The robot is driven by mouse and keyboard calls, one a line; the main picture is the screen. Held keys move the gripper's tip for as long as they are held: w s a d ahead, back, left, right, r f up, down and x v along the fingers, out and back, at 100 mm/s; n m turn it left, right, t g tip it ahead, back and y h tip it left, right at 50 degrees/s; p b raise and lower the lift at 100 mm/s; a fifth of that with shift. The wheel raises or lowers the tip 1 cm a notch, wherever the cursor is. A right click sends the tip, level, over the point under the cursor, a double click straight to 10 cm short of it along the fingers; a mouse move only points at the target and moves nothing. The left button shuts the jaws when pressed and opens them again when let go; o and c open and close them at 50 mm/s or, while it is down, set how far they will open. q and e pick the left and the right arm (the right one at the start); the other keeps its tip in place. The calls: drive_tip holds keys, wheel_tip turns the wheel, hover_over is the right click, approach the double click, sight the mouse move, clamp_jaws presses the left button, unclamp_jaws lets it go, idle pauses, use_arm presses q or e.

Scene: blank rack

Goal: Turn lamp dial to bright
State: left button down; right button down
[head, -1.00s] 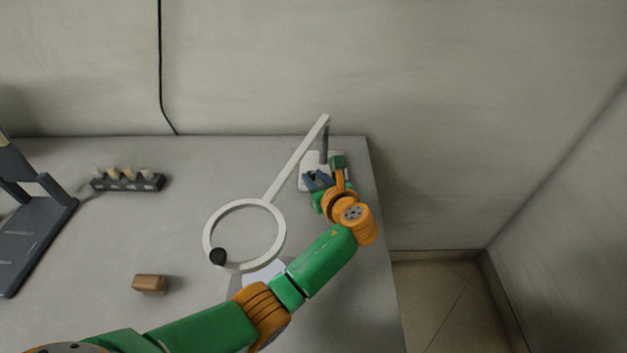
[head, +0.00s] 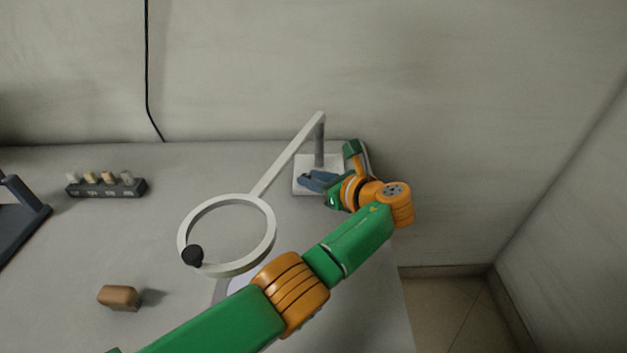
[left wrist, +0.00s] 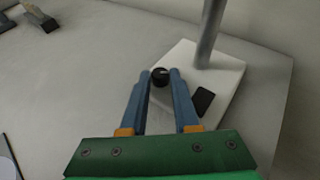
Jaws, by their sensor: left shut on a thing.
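The lamp (head: 287,157) has a white ring head on a slanted arm, a grey post and a white square base (head: 306,164). In the left wrist view the base (left wrist: 222,78) carries a small round black dial (left wrist: 160,76) with a light mark on top, and a black rectangular patch beside it. My left gripper (head: 306,180) is at the base, and its two blue fingers (left wrist: 160,82) are shut on the dial, one on each side. In the head view the fingers hide the dial. My right gripper is not in view.
A brown block (head: 119,297) lies on the table at the front left. A dark rack (head: 105,188) with several small pegs stands farther back, and a dark stand (head: 18,217) is at the left edge. The table's right edge and a wall are close to my left arm.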

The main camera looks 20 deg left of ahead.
use_arm(q)
drive_tip(key=c, duration=0.7)
unclamp_jaws()
drive_tip(key=shift+a+f, duration=0.1)
drive_tip(key=shift+o, duration=0.2)
drive_tip(key=shift+b+v, duration=0.8)
drive_tip(key=shift+v, duration=2.7)
